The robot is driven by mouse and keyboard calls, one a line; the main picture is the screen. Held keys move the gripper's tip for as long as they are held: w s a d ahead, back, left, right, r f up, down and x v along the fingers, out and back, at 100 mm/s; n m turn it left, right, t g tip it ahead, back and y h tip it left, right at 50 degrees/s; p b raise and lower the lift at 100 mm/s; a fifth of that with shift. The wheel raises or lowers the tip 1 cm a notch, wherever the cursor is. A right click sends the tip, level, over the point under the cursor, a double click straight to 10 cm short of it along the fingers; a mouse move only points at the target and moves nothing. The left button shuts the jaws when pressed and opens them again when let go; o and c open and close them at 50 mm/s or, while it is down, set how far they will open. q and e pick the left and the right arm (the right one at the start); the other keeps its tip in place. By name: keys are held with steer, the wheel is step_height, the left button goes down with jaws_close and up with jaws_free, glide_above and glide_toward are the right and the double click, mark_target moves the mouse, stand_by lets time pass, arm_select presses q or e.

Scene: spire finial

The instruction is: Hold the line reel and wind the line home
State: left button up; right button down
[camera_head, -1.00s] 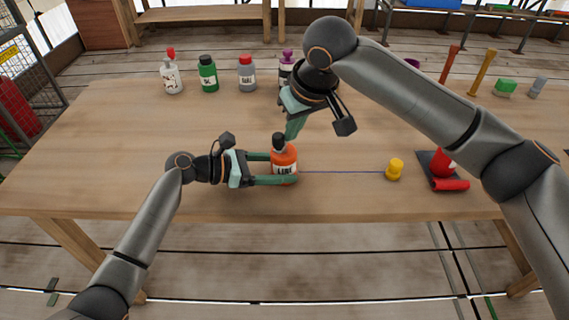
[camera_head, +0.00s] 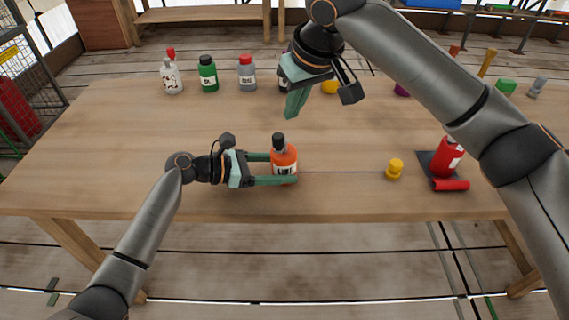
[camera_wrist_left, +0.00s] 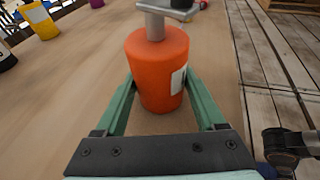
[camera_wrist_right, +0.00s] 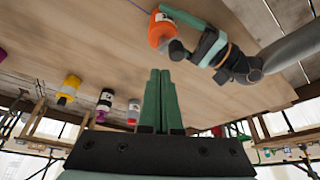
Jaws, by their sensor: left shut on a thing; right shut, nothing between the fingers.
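The orange line reel (camera_head: 284,160), a bottle-like body with a white label and a dark knob on top, stands upright on the table. My left gripper (camera_head: 284,168) is shut around its body; the left wrist view shows the reel (camera_wrist_left: 158,75) between the green fingers and a grey crank arm on top. A thin blue line (camera_head: 340,172) runs from the reel right to a small yellow weight-like piece (camera_head: 394,169) on the table. My right gripper (camera_head: 291,106) is shut and empty, above the table behind the reel; its fingers (camera_wrist_right: 160,85) touch in the right wrist view.
A red bottle (camera_head: 447,158) stands on a dark mat at the right, with a red cylinder (camera_head: 451,185) in front. A white bottle (camera_head: 171,76), green bottle (camera_head: 208,74) and grey bottle (camera_head: 247,73) stand at the back. The table's left side is clear.

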mark_target(293, 157)
steer(key=shift+w+d+f, duration=0.1)
steer(key=shift+d+f, duration=0.2)
steer(key=shift+f, duration=0.35)
steer(key=shift+d+f, duration=0.25)
steer(key=shift+f, duration=0.4)
steer(key=shift+w+d+f, duration=0.1)
steer(key=shift+d+f, duration=0.2)
steer(key=shift+f, duration=0.35)
steer(key=shift+f, duration=0.1)
stand_by(1.3)
steer(key=shift+f, duration=1.35)
steer(key=shift+a, duration=0.2)
steer(key=shift+w+a, duration=0.1)
steer(key=shift+a, duration=0.4)
steer(key=shift+a, duration=0.1)
